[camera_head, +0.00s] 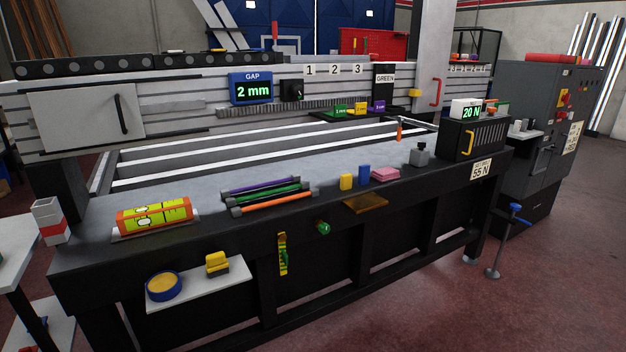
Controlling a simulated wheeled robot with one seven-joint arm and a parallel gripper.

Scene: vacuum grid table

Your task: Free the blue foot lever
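A blue-handled lever (516,208) sits at the top of a thin grey upright post (502,243) on the right. The post stands on a small round foot (492,272) on the floor, close to the right front leg of the grid table. The blue part looks short, with a further blue bit sticking out to the right. It is too small to tell whether it is locked or loose. My gripper is not in view.
The table (75,250) fills the middle. A dark grey cabinet (545,130) stands behind the lever. A black box (487,140) with a yellow handle sits at the table's right end. The red floor (560,290) right and in front of the post is clear.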

